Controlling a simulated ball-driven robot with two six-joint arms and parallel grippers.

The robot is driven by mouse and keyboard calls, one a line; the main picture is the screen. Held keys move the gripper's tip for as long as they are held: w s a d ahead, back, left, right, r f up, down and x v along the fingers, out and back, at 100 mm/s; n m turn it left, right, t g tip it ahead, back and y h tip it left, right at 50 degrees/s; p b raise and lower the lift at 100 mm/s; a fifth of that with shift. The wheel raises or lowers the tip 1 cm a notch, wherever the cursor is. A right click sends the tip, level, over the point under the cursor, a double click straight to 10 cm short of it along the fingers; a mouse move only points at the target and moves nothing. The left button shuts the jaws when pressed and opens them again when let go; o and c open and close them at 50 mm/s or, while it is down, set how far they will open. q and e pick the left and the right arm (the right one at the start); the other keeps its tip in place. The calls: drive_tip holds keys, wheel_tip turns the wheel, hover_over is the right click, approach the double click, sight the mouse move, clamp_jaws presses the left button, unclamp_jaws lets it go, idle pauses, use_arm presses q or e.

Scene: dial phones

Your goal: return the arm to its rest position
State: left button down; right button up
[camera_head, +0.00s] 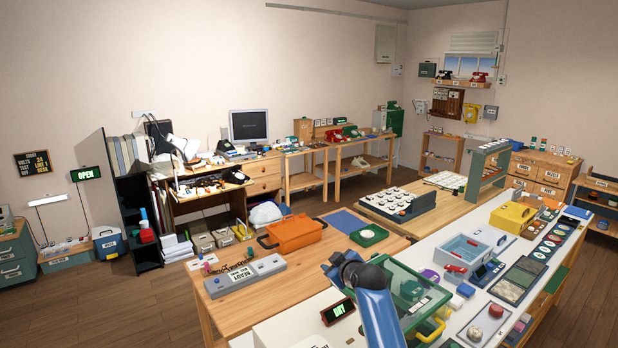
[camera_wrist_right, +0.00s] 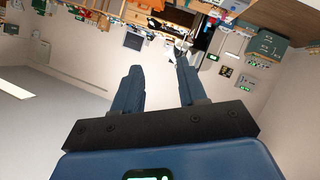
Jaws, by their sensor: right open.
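My right arm (camera_head: 375,312) is blue and rises from the bottom edge in the head view, right of centre. Its dark wrist end (camera_head: 347,268) is up above the worktable, left of a clear green-edged case. In the right wrist view my right gripper (camera_wrist_right: 159,64) has its two dark blue fingers spread apart. Nothing is between them, and only the far wall and room show behind, upside down. In the head view the fingers are too small to make out. My left gripper is in neither view.
The white bench (camera_head: 480,310) at right carries the green-edged case (camera_head: 408,290), a blue-grey bin (camera_head: 462,250) and a yellow box (camera_head: 512,217). A wooden table (camera_head: 240,310) at left holds an orange toolbox (camera_head: 294,233) and a grey panel (camera_head: 246,276). Open floor lies at far left.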

drive_tip(key=s+d+f+m+t+h+b, duration=0.1)
drive_tip(key=s+d+f+m+t, duration=0.35)
drive_tip(key=s, duration=0.55)
drive_tip(key=s+d+f+m+t+h+b, duration=0.1)
drive_tip(key=s+d+f+m+t+b, duration=0.3)
drive_tip(key=s, duration=0.6)
drive_tip(key=s+d+f+g+b, duration=0.1)
drive_tip(key=s+d+f, duration=0.1)
drive_tip(key=s, duration=0.9)
drive_tip(key=s+d+f+m+g+h+b, duration=0.1)
drive_tip(key=s+f, duration=0.4)
drive_tip(key=s, duration=0.7)
drive_tip(key=s+d+f+g+h+b, duration=0.1)
drive_tip(key=s+d+f, duration=0.2)
drive_tip(key=s, duration=0.8)
drive_tip(key=shift+s+f+m, duration=0.2)
drive_tip(key=shift+f+m, duration=0.15)
drive_tip(key=shift+f, duration=0.2)
drive_tip(key=shift+d, duration=0.1)
